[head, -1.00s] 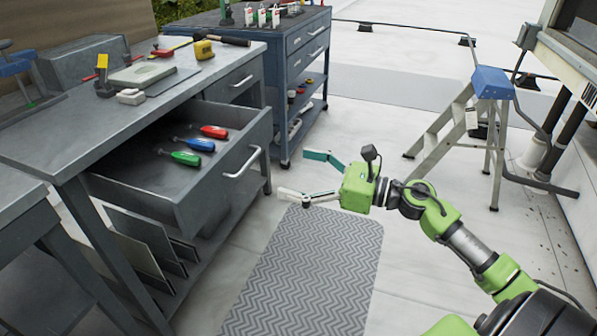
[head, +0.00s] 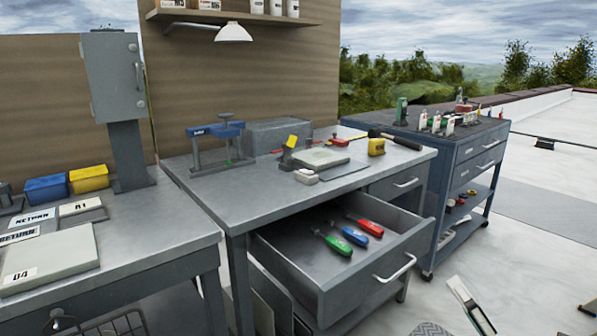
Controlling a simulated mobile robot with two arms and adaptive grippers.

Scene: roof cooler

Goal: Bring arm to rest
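My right gripper (head: 522,296) shows only as finger parts at the bottom right edge of the head view. One light finger with a dark teal side stands near the lower edge, and a small piece of the other shows at the far right. The fingers are wide apart with only floor between them, so it is open and empty. Its body and the rest of that arm are out of the picture. My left gripper is not in view.
The workbench (head: 205,190) has an open drawer (head: 350,285) jutting out, with green, blue and red screwdrivers inside. A dark cart (head: 468,150) stands behind it to the right. Another bench (head: 170,245) with labelled plates stands at left.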

